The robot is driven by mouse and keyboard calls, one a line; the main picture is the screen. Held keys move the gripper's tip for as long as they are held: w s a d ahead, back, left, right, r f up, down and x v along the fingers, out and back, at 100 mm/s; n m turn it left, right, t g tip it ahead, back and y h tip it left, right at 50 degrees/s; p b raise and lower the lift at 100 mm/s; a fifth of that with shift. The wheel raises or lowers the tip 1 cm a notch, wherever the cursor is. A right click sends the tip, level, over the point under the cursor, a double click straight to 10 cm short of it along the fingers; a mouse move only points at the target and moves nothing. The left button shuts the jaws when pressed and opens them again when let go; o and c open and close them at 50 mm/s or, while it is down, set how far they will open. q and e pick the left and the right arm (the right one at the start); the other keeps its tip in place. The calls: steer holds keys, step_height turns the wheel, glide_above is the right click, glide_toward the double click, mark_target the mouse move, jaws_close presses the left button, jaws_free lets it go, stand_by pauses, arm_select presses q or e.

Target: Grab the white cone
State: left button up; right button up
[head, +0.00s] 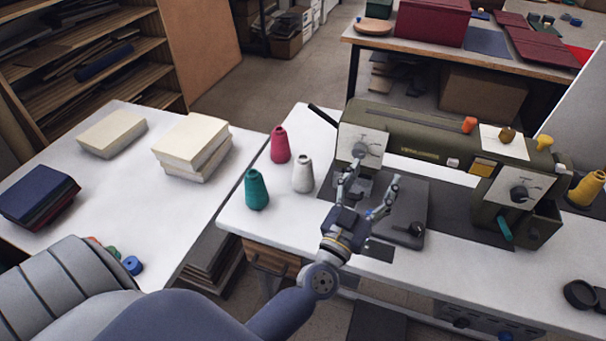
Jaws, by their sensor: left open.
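The white cone (302,175) stands upright on the white machine table, between the red cone (280,145) behind it and the teal cone (256,190) at its front left. My left gripper (368,182) is open and empty, with its fingers spread in front of the olive machine. It is to the right of the white cone and apart from it. The white cone is fully visible. My right gripper does not show.
The olive machine (440,135) fills the back of the machine table (290,222). A paper stack (192,145) and dark covers (38,197) lie on the left table. A yellow cone (587,188) stands far right. Bare tabletop surrounds the three left cones.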

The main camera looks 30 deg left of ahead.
arm_select(q)
steer(key=a+f+n+g+y, duration=0.3)
steer(key=a+n+y, duration=0.3)
steer(key=a+y, duration=0.25)
steer(key=n+g+y, duration=0.3)
steer(key=g+y, duration=0.1)
steer(key=g, duration=0.2)
glide_toward(305, 164)
steer(key=x, duration=1.2)
steer(key=shift+w+a, duration=0.1)
steer(key=shift+w, duration=0.1)
steer(key=c, duration=1.5)
